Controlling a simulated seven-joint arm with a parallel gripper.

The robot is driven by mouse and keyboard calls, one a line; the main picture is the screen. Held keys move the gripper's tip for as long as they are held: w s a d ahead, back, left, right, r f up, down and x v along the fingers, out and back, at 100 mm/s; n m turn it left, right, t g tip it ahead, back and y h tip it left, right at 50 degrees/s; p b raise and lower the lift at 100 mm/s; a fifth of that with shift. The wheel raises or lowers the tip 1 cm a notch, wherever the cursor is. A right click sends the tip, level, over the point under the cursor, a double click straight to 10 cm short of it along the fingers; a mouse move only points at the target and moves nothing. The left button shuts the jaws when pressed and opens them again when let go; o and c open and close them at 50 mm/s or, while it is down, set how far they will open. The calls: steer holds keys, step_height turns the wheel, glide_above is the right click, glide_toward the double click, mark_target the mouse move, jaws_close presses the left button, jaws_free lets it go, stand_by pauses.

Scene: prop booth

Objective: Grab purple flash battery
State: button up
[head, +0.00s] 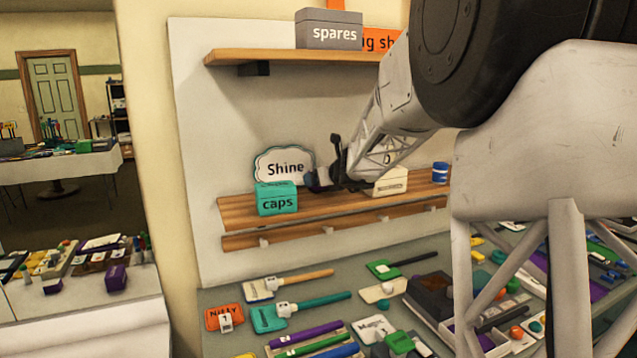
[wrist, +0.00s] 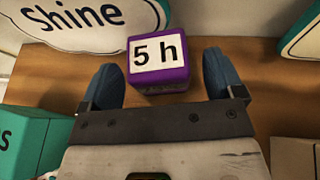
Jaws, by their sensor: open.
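A purple block (wrist: 160,80) with a white "5 h" label on top, which looks like the flash battery, stands on the wooden shelf in the wrist view. My gripper (wrist: 159,72) is open, with one blue finger on each side of the block. A gap shows between the block and each finger, so neither appears to touch it. In the head view my gripper (head: 324,174) is at the lower shelf, beside the "Shine" sign. I cannot make out the block there; it is hidden by the gripper or sign.
The "Shine" sign (head: 285,167) stands close behind the gripper's left side. A teal "caps" box (head: 277,203) is at left and a cream box (head: 391,184) at right. A blue jar (head: 440,173) stands further right. An upper shelf (head: 290,56) overhangs.

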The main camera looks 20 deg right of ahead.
steer(key=shift+x, duration=1.1)
steer(key=c, duration=1.2)
steer(key=shift+r, duration=0.2)
steer(key=shift+r, duration=1.6)
steer(key=s+a, duration=0.2)
steer(key=s, duration=0.5)
steer(key=s+a+r, duration=0.1)
steer(key=s, duration=0.7)
steer(key=shift+s+a+r, duration=0.25)
steer(key=shift+s+a, duration=0.05)
steer(key=shift+a, duration=0.1)
